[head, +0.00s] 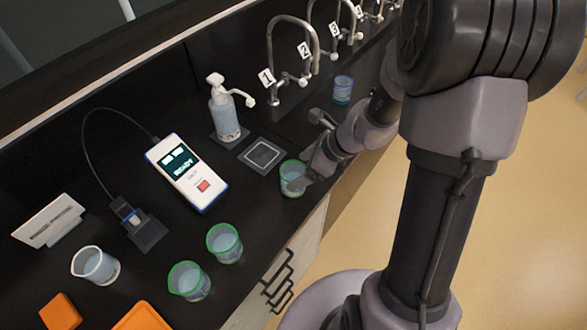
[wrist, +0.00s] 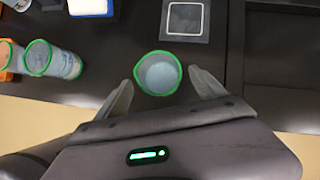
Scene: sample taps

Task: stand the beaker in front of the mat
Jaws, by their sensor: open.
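A green-rimmed beaker (head: 292,180) with pale blue liquid stands upright on the black bench, near its front edge. It also shows in the wrist view (wrist: 158,74). The mat (head: 247,153), a dark square with a white outline, lies just behind the beaker; the wrist view shows it at the top (wrist: 168,36). My gripper (wrist: 160,78) is open, with one finger on each side of the beaker. A gap shows between the beaker and each finger in the wrist view. In the head view my gripper (head: 308,168) partly hides the beaker's right side.
Two more green-rimmed beakers (head: 224,243) (head: 189,281) and a clear beaker (head: 96,266) stand at left. A meter (head: 185,172) and a pump bottle (head: 224,115) are behind. A blue-rimmed beaker (head: 343,90) stands near the numbered taps (head: 270,55). The bench's front edge is close.

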